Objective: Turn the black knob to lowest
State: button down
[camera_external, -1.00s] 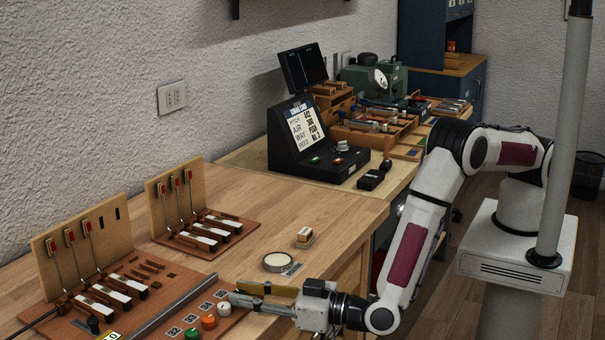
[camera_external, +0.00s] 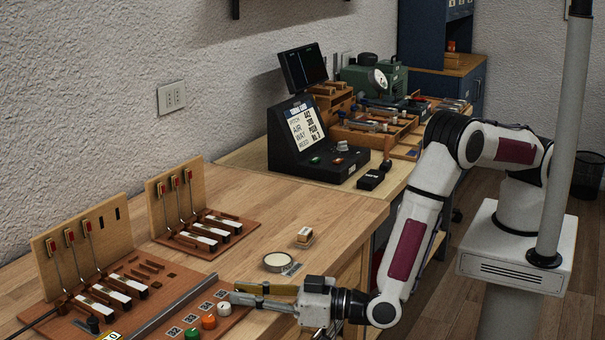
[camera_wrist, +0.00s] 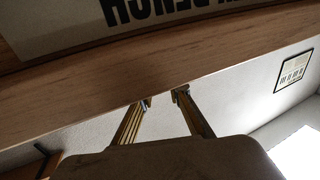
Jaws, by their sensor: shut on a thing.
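A control board with a row of numbered labels (camera_external: 205,305) lies at the front of the workbench. A green knob (camera_external: 192,334), a red-orange knob (camera_external: 209,322) and a white knob (camera_external: 224,309) stand in line on it. My gripper (camera_external: 234,296) reaches in from the right at the far end of this row. Its fingertips are at the place beyond the white knob and hide the black knob there. In the wrist view, the two brass-coloured fingers (camera_wrist: 163,99) stand a little apart; what is between them cannot be made out.
A long metal bar (camera_external: 175,308) runs beside the knob row. A round tin (camera_external: 278,262) and a small wooden block (camera_external: 305,235) are behind my gripper. Key-action models (camera_external: 200,232) stand at left. The bench between the models and tin is bare.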

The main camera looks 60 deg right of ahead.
jog(key=shift+n+y, duration=0.3)
jog(key=shift+y, duration=0.2)
jog(key=c, duration=2.2)
grip_release()
jog(key=shift+o, duration=0.2)
jog(key=shift+s+d, duration=0.1)
jog(key=v, duration=1.1)
jog(key=shift+s+d, duration=0.15)
jog(key=shift+s, duration=0.2)
jog(key=shift+r, duration=0.15)
